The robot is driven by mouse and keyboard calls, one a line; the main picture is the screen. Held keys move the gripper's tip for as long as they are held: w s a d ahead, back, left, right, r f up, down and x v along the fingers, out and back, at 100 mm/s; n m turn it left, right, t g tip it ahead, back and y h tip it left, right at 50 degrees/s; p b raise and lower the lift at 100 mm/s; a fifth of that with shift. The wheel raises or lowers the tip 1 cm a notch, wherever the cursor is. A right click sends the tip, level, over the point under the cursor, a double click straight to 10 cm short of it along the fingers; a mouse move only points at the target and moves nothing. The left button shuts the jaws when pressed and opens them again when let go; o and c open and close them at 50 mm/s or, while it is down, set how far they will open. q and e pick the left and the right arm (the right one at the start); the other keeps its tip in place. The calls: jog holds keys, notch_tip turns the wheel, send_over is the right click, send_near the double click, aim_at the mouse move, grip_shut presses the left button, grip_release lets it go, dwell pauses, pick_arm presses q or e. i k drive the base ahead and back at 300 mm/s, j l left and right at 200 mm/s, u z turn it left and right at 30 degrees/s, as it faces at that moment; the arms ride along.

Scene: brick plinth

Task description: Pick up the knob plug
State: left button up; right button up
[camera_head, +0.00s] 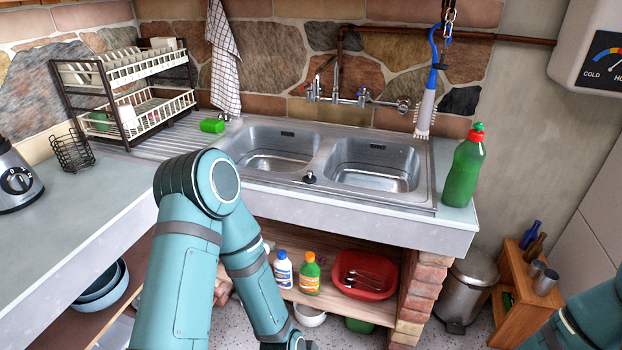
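A small dark knob plug (310,177) sits on the front metal ledge of the double sink (270,184), close to the divider between the two basins. It looks upright, with its knob on top. My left arm rises in front of the counter, bends at the elbow left of the sink and runs down out of the bottom of the picture. Its gripper is out of view. Only a part of my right arm shows in the lower right corner, and its gripper is also out of view.
A green bottle (464,170) stands right of the sink. A blue-handled brush (427,100) hangs above the right basin. A tap (350,100) is on the wall. The ledge around the plug is clear.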

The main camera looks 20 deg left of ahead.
aim_at(309, 178)
jog(key=i+j+z, duration=0.15)
jog(key=j+z, duration=0.2)
jog(key=j, duration=0.3)
jog(key=i+j+z, duration=0.1)
jog(key=j+z, duration=0.25)
jog(key=j, duration=0.35)
